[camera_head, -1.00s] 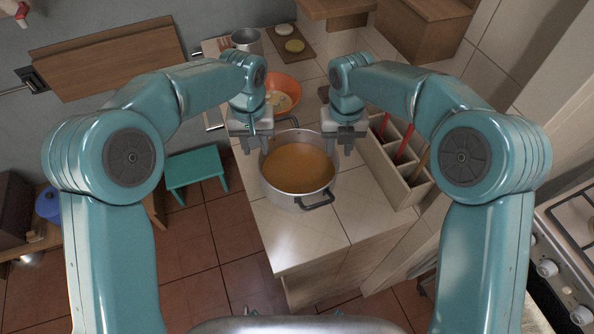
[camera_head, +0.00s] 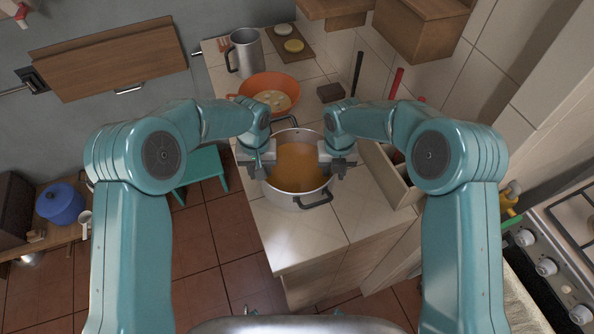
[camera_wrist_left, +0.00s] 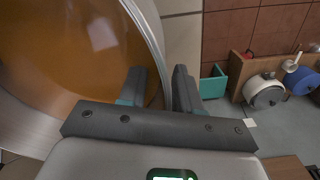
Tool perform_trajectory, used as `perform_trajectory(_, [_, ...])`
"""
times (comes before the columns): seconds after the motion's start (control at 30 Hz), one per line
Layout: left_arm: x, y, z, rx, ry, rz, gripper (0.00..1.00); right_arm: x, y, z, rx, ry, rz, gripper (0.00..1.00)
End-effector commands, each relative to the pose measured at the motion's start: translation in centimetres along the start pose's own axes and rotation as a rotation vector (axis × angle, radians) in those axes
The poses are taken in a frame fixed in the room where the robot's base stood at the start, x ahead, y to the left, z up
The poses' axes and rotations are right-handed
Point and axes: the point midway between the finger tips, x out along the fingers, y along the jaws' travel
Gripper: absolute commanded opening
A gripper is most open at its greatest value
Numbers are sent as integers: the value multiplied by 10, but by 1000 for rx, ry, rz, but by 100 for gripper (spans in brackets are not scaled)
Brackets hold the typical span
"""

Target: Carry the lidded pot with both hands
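A steel pot (camera_head: 290,199) stands on the tiled counter, filled with brown liquid (camera_head: 299,165). No lid is visible on it. Its dark loop handles are at the front (camera_head: 314,200) and back (camera_head: 284,120). My left gripper (camera_head: 256,166) is at the pot's left rim. In the left wrist view its fingers (camera_wrist_left: 160,88) stand apart, one inside the pot and one outside, with the rim (camera_wrist_left: 158,50) between them and a gap showing. My right gripper (camera_head: 335,168) is at the right rim; its fingers look apart, but contact with the rim is unclear.
An orange bowl (camera_head: 287,84), a metal jug (camera_head: 246,55) and a board (camera_head: 300,43) lie behind the pot. A utensil box (camera_head: 392,178) stands close on the right. The counter in front is clear. A stove (camera_head: 560,240) is at the far right.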

Motion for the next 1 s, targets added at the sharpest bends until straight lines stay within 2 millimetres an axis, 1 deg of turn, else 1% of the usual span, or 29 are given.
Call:
perform_trajectory(0.03, [0,0,0,0,0,0,30,0,0,0,0,0,0,30])
perform_trajectory(0.07, [0,0,0,0,0,0,20,0,0,0,0,0,0,20])
perform_trajectory(0.1, [0,0,0,0,0,0,7,0,0,0,0,0,0,7])
perform_trajectory(0.13, [0,0,0,0,0,0,0,0,0,0,0,0,0,0])
perform_trajectory(1.0, [-1,0,-1,0,2,0,0,-1,0,0,0,-1,0,0])
